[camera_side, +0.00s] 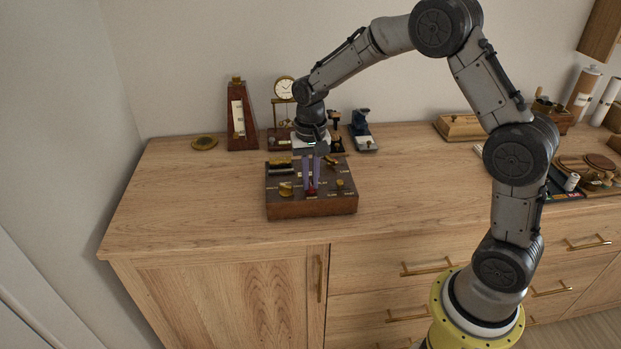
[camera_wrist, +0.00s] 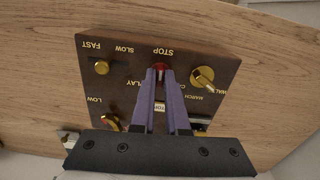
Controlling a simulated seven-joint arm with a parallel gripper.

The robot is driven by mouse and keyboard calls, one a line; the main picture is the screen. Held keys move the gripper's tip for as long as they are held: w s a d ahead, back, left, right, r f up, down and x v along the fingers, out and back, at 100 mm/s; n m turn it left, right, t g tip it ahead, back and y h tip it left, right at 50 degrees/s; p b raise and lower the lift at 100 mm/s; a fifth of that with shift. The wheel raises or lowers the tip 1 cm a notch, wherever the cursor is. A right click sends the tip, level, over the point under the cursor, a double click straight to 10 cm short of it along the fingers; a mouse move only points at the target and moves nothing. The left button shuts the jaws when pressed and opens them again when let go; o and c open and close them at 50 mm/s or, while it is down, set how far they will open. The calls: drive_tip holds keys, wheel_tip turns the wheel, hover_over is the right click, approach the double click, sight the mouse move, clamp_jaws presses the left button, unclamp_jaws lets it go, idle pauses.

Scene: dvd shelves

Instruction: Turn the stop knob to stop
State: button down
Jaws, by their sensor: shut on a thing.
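The wooden control box (camera_side: 285,210) sits on the cabinet top, with dark panel and brass fittings. The stop knob (camera_wrist: 160,66) is small and red, beside the upside-down STOP label (camera_wrist: 163,52) in the wrist view. The word PLAY, partly covered, lies lower left of it. My gripper (camera_wrist: 160,75) points down at the panel with its two purple fingers closed on the red knob. The gripper (camera_side: 311,187) also shows over the box in the side view. The fingers hide most of the knob, so its pointing direction cannot be told.
Brass knobs stand close by on the panel: one by FAST and SLOW (camera_wrist: 102,67), one by WALTZ and MARCH (camera_wrist: 204,77). A metronome (camera_side: 241,120), a clock (camera_side: 285,90) and a blue device (camera_side: 362,130) stand behind. The wood left of the box is clear.

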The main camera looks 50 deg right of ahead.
drive_tip(key=shift+w+r+m, duration=0.1)
drive_tip(key=shift+r+m, duration=0.05)
drive_tip(key=shift+m, duration=0.25)
drive_tip(key=c, duration=0.9)
unclamp_jaws()
wheel_tip(320, 180, up, 14)
drive_tip(key=shift+f, duration=0.15)
